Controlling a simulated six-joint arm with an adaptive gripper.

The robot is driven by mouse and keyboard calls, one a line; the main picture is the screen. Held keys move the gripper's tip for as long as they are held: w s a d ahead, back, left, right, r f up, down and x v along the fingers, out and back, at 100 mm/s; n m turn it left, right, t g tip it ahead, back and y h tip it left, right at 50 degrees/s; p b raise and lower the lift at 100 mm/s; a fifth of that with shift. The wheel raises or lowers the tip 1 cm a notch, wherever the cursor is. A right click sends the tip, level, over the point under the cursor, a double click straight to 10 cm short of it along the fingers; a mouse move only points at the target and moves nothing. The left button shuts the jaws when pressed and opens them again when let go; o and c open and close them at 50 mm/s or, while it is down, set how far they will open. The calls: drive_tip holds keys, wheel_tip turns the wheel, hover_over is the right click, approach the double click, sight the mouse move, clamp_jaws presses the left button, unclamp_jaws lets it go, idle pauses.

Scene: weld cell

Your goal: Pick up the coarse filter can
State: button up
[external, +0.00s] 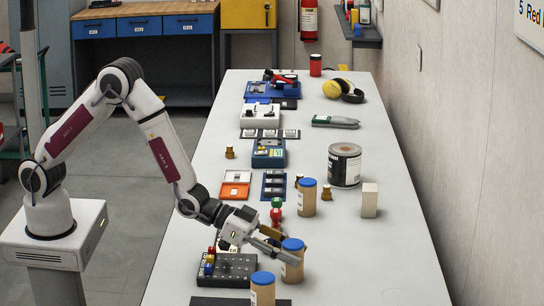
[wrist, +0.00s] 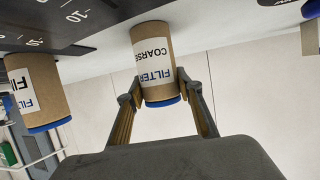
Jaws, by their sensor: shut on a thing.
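The coarse filter can (wrist: 154,55) is a brown cylinder with a blue cap and a white label reading COARSE FILTER. In the wrist view it is upside down between the two fingers. My gripper (wrist: 157,88) is shut on it near the capped end. In the external view the same can (external: 292,268) is upright near the front of the bench, with my gripper (external: 294,250) reaching it from the left. I cannot tell whether its base touches the bench.
A similar blue-capped can (external: 262,291) stands in front, and another (external: 307,199) stands behind. A dark board with colored pegs (external: 232,268) lies to the left. A large metal tin (external: 344,166) and a pale block (external: 369,200) are farther back. The bench's right front is clear.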

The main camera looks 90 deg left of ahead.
drive_tip(key=shift+r, duration=0.1)
drive_tip(key=shift+r, duration=4.95)
drive_tip(key=shift+d, duration=0.1)
